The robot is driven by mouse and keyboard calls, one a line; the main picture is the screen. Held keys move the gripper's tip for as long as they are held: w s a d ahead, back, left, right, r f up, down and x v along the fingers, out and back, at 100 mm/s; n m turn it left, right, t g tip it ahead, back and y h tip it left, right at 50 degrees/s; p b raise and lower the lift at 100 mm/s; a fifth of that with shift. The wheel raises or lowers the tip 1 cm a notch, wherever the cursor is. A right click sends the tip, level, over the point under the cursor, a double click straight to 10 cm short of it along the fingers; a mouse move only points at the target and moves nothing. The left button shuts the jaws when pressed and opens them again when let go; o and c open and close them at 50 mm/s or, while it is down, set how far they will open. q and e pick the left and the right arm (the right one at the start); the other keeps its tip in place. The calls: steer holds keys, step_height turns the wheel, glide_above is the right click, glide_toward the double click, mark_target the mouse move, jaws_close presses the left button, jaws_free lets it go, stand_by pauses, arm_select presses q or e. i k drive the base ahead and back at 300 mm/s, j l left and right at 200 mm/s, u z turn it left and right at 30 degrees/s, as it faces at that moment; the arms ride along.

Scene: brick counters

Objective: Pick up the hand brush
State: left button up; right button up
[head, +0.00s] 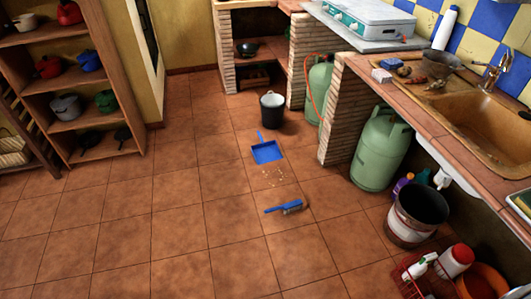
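The hand brush (285,207) lies on the tiled floor near the middle of the head view. It has a blue handle pointing left and a brown bristle end at the right. A blue dustpan (266,152) lies on the floor farther back, its handle pointing away. A patch of small crumbs (273,177) lies between the dustpan and the brush. Neither of my grippers shows in the head view, and nothing touches the brush.
A dark bucket (272,112) stands behind the dustpan. At right are a green gas cylinder (379,150), a bin (416,216) and a red basket (428,283) under the brick counter. A wooden shelf (84,85) with pots stands at left. The floor left of the brush is clear.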

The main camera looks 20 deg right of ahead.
mark_target(288, 207)
steer(key=i+u, duration=0.3)
steer(key=i, duration=1.25)
steer(key=i+j+z, duration=0.1)
steer(key=i+z, duration=0.15)
steer(key=i, duration=0.3)
steer(key=i+j+z, duration=0.25)
steer(key=i, duration=0.3)
steer(key=i+j+z, duration=0.25)
steer(key=i, duration=0.25)
